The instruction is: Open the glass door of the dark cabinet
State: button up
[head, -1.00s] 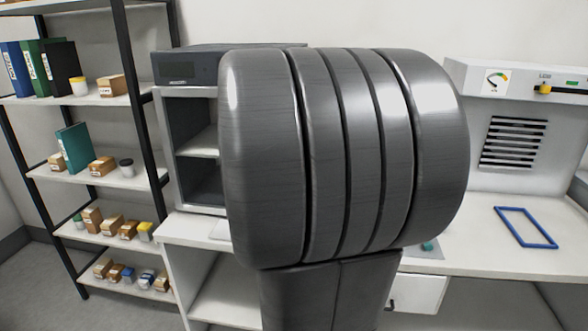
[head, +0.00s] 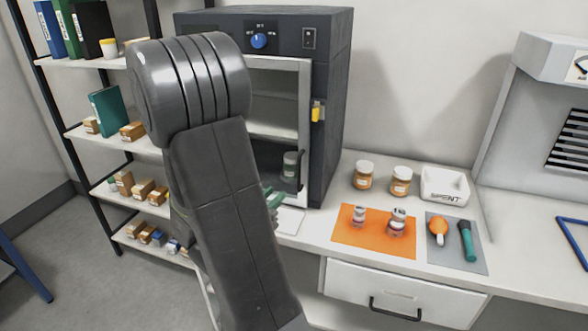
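The dark cabinet (head: 331,100) stands on the bench in the middle, with a blue knob (head: 259,41) on its top panel. Its glass door has a light grey frame (head: 306,100) and appears shut. A dark upright handle (head: 301,168) is at the door's right edge. A jar (head: 290,166) shows through the glass. My arm covers the left part of the door. A small green part, seemingly my gripper (head: 273,199), shows past the arm near the door's lower edge, left of the handle. Its fingers are mostly hidden, so I cannot tell their opening.
A yellow piece (head: 318,111) sits on the cabinet's right side. Shelves (head: 72,130) stand left.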

aim_at(298, 172)
jog(key=p+x, duration=0.2)
jog(key=x, duration=1.1)
jog(key=shift+w+d, duration=0.15)
jog(key=shift+d, duration=0.05)
grip_shut()
